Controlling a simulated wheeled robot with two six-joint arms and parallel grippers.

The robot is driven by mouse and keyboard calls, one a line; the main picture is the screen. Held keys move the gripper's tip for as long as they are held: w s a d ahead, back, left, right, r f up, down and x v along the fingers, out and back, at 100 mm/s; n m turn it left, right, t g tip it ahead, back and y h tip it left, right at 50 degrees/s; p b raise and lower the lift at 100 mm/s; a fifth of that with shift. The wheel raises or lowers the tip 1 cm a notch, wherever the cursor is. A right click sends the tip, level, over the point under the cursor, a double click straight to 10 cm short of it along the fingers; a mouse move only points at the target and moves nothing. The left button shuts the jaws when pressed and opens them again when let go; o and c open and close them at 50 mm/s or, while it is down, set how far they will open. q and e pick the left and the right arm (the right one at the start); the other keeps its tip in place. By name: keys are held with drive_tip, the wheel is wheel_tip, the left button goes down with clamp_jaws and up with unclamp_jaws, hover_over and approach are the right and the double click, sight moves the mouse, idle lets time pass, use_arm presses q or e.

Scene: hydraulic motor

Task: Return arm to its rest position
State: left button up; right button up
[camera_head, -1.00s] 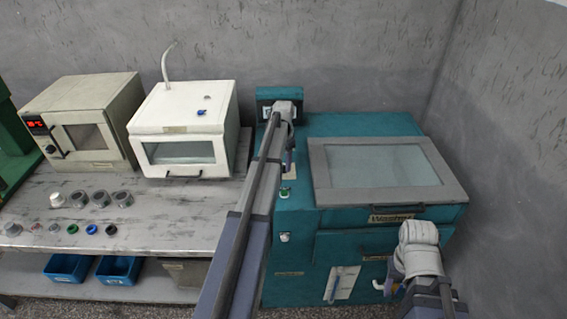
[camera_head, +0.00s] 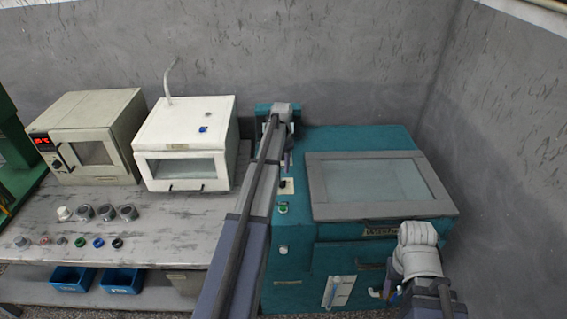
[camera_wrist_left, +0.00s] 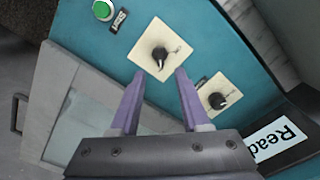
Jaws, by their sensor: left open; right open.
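My left arm reaches across the head view to the teal washer (camera_head: 350,135). My left gripper (camera_head: 287,168) points down over the washer's control strip and is open. In the left wrist view its two purple fingers (camera_wrist_left: 158,76) are spread with nothing between them. Their tips are close to a black knob on a cream plate (camera_wrist_left: 160,56); I cannot tell whether they touch it. My right arm is folded at the lower right, in front of the washer. My right gripper (camera_head: 391,293) is small, partly hidden by the arm, and open.
The washer's grey-framed glass lid (camera_head: 370,187) is shut. A green button (camera_wrist_left: 103,10), a second knob (camera_wrist_left: 217,100) and a display (camera_wrist_left: 278,138) surround the left fingers. A white cabinet (camera_head: 190,140), a beige oven (camera_head: 90,135) and small parts stand on the bench (camera_head: 175,225).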

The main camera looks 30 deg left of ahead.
use_arm(q)
drive_tip(key=s+d+f+b, duration=0.1)
drive_tip(key=s+d, duration=0.5)
drive_tip(key=d, duration=0.4)
drive_tip(key=s+d+f+b, duration=0.1)
drive_tip(key=s+d, duration=0.5)
drive_tip(key=d, duration=0.4)
drive_tip(key=s+d+f+b, duration=0.1)
drive_tip(key=s+d, duration=0.5)
drive_tip(key=d, duration=0.4)
drive_tip(key=s+d+m+y+b, duration=0.1)
drive_tip(key=s+d, duration=0.6)
drive_tip(key=s, duration=0.3)
drive_tip(key=shift+d+f, duration=0.25)
drive_tip(key=shift+f, duration=0.2)
drive_tip(key=shift+o, duration=0.3)
drive_tip(key=shift+w, duration=0.1)
